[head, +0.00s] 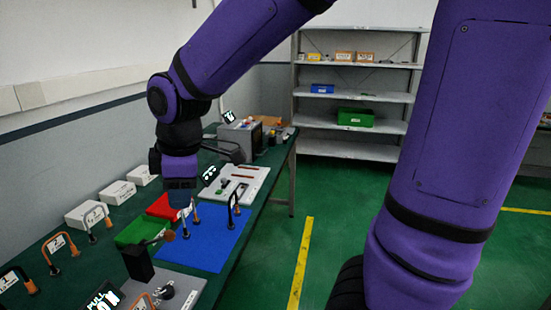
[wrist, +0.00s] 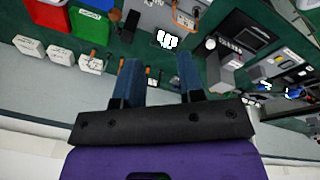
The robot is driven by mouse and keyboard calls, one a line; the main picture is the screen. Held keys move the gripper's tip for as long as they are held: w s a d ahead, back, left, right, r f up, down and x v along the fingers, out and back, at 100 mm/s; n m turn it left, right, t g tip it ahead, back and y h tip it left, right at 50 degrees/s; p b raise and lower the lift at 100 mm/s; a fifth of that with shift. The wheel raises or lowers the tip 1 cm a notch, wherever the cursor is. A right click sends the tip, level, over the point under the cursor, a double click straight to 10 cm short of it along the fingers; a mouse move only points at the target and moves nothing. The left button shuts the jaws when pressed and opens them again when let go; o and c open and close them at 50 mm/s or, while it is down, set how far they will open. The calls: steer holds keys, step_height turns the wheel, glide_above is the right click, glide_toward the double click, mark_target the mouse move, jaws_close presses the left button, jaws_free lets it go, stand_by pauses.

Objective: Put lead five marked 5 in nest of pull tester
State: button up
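My gripper (head: 181,200) points down over the blue mat (head: 205,258) in the head view. In the wrist view its two blue fingers (wrist: 160,72) stand wide apart with nothing visible between them. A lead with copper-coloured ends (head: 194,212) is close by the fingertips, partly hidden. A dark arched lead (head: 235,203) stands on the mat to the right. Several more leads stand at the left, including an orange one (head: 53,252). I cannot read which lead is marked 5. The pull tester (head: 106,297) is at the bottom edge, cut off; its nest cannot be made out.
White boxes (head: 83,214) line the wall. A black upright block (head: 137,263) stands near the tester. A grey machine (head: 240,139) is at the far end.

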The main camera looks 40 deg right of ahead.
steer(key=s+d+r+m+t, duration=0.1)
steer(key=s+d+r+m, duration=0.3)
steer(key=s+d+m, duration=0.1)
steer(key=s+d+r+m+t, duration=0.2)
steer(key=s+d+r+m, duration=0.1)
steer(key=s+d+m, duration=0.3)
steer(key=s+m, duration=0.2)
steer(key=s, duration=0.1)
steer(key=shift+s+r+h, duration=0.15)
steer(key=shift+r+h, duration=0.25)
